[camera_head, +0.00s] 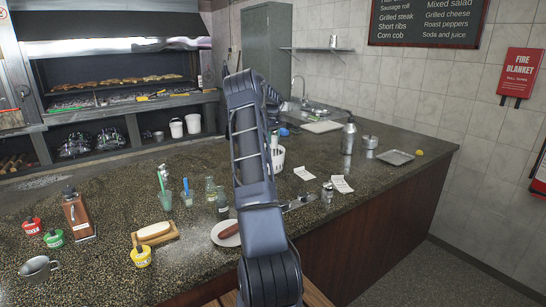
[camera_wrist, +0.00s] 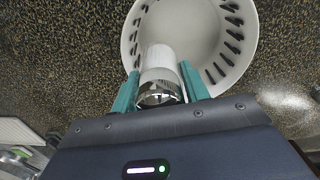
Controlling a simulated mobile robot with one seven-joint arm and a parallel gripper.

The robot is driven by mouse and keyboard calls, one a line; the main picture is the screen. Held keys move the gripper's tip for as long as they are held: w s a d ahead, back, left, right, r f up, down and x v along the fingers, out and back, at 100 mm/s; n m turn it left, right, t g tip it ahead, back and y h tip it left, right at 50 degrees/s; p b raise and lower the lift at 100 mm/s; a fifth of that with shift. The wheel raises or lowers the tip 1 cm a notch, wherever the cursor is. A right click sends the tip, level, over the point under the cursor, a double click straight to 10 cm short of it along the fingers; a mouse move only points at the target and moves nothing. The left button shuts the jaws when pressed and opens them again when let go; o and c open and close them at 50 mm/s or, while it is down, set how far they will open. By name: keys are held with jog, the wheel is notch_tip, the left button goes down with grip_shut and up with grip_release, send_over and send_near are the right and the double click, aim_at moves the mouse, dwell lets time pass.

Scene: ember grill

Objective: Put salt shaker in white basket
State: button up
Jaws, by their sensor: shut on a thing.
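My gripper (camera_wrist: 158,80) is shut on the salt shaker (camera_wrist: 157,60), a white cylinder with a shiny metal cap, held between the two teal fingers. In the wrist view the shaker overlaps the white basket (camera_wrist: 137,22), a round bowl with dark slots in its wall. The shaker seems to be over the basket's near rim; its exact height is unclear. In the head view the white basket (camera_head: 279,158) stands on the counter, largely hidden behind my arm. My gripper and the held shaker are mostly hidden there.
A small metal-topped jar (camera_head: 327,192) and paper slips (camera_head: 341,184) lie right of my arm on the speckled counter (camera_head: 390,180). A steel shaker (camera_head: 349,137) and metal tray (camera_head: 396,157) are farther right.

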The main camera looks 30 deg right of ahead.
notch_tip(320, 180, down, 10)
jog(key=shift+f, duration=0.2)
dwell(0.3)
jog(key=shift+f, duration=0.1)
jog(key=o, duration=0.8)
